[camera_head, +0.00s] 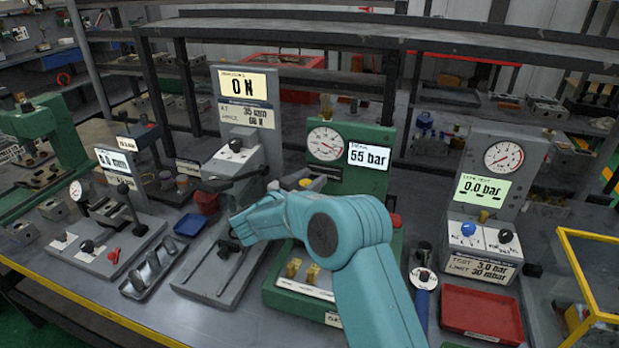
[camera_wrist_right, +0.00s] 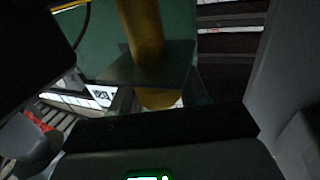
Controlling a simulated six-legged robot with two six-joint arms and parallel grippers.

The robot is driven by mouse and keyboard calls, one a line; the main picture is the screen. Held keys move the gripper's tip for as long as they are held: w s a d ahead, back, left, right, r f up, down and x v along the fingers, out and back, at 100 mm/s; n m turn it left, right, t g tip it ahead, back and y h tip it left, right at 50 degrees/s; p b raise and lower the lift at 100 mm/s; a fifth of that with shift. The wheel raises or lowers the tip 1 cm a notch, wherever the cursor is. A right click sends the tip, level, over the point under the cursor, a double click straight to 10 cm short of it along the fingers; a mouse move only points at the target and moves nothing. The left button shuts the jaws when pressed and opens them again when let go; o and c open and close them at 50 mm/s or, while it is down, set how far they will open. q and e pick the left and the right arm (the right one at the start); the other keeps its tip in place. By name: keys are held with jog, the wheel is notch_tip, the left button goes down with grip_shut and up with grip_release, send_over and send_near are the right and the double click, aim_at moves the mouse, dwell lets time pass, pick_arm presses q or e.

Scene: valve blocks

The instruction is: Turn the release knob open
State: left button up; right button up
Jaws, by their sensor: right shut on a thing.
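My right arm (camera_head: 365,290) is teal and reaches in from the lower right, bending left across the green station (camera_head: 362,203) with the "55 bar" display. My right gripper (camera_head: 296,184) is largely hidden behind its own wrist and seems to be in front of the green panel. In the right wrist view a brass-yellow post (camera_wrist_right: 143,35) stands close before a green surface, passing a grey plate (camera_wrist_right: 150,68); my gripper appears shut on it, though the fingers are dark. I cannot tell which knob is the release knob. My left gripper is out of view.
A grey station (camera_head: 245,110) showing "0 N" stands left of the arm. A grey station (camera_head: 500,170) showing "0.0 bar" stands right. Brass fittings (camera_head: 312,273) are on the green base. A red tray (camera_head: 480,313), blue tray (camera_head: 189,225) and yellow frame (camera_head: 575,270) stand nearby.

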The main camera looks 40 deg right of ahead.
jog(key=shift+r, duration=0.1)
jog(key=o, duration=1)
jog(key=shift+c, duration=0.2)
jog(key=s+a+b, duration=0.1)
jog(key=s+a, duration=0.1)
jog(key=a, duration=1.4)
jog(key=shift+s, duration=0.15)
jog(key=shift+a, duration=0.1)
